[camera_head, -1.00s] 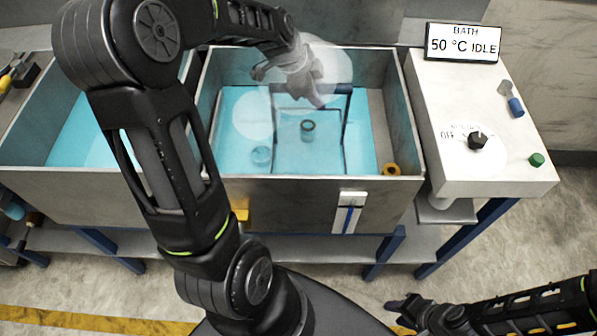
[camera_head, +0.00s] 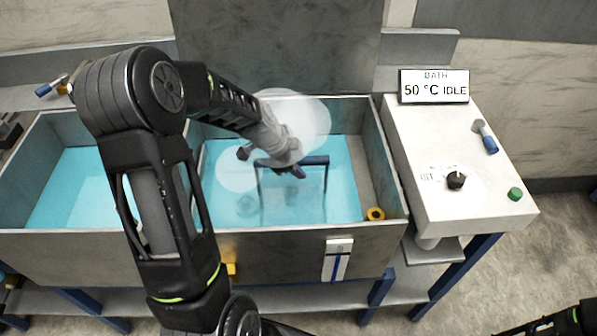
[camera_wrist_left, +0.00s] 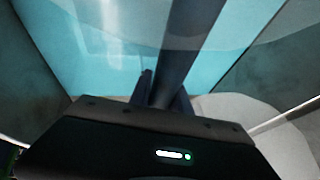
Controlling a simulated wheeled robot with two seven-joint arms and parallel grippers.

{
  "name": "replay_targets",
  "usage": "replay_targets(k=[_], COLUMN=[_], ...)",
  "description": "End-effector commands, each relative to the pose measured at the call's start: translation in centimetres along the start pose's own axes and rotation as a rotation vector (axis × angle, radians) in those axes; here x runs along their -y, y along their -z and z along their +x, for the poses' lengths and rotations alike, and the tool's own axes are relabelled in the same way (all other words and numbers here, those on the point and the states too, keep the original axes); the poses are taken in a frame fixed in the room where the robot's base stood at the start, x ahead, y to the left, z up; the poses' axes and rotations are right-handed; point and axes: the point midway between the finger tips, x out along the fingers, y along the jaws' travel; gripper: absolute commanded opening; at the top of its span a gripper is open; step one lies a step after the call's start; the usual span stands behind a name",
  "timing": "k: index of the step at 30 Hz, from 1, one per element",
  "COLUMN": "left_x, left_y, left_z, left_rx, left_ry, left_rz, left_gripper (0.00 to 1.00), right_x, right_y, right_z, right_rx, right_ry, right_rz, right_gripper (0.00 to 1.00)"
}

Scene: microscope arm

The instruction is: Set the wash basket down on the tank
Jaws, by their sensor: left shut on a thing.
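The wash basket shows as a dark blue handle frame (camera_head: 316,160) with two thin uprights. It is inside the grey metal tank (camera_head: 285,255), over or in the cyan liquid; I cannot tell whether it touches the bottom. My left gripper (camera_head: 290,171) reaches in from the left, shut on the handle's top bar. In the left wrist view the dark bar (camera_wrist_left: 187,45) runs out from between my fingers (camera_wrist_left: 162,92). The lower basket is blurred by the liquid. At bottom right my right arm shows, but its gripper is out of frame.
A second liquid-filled basin (camera_head: 75,190) adjoins on the left. At right stands a white console (camera_head: 455,140) with a black knob (camera_head: 456,180), a green button (camera_head: 515,194) and a display (camera_head: 434,86) reading 50 °C IDLE.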

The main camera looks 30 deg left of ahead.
Motion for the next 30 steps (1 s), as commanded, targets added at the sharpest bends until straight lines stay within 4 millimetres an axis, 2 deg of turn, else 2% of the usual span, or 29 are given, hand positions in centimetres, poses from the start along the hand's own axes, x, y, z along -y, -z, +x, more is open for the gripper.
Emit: replay_targets(k=[6,13,14,18,21,30], left_x=[-0.5,-0.5,-0.7,-0.6,-0.6,-0.6], left_y=[-0.8,-0.8,-0.9,-0.9,-0.9,-0.9], left_z=[2.0,2.1,2.2,2.2,2.2,2.0], left_rx=[-0.001,-0.001,0.000,0.000,0.000,-0.001], left_ry=[0.002,0.002,-0.002,-0.001,-0.001,0.000], left_rz=[0.001,0.001,0.000,0.000,0.000,0.000], left_gripper=[0.00,0.00,0.26,0.37,0.45,0.45], right_x=[0.1,0.0,0.0,0.0,0.0,0.0], right_y=[0.0,0.0,0.0,0.0,0.0,0.0], right_z=[-0.2,-0.2,-0.1,-0.1,-0.1,-0.1], right_rx=[0.001,0.001,0.001,0.001,0.001,0.001], right_ry=[-0.001,-0.001,-0.001,-0.001,-0.001,-0.001], right_rz=[0.000,0.001,0.000,0.000,0.000,0.000], right_gripper=[0.36,0.36,0.36,0.36,0.36,0.36])
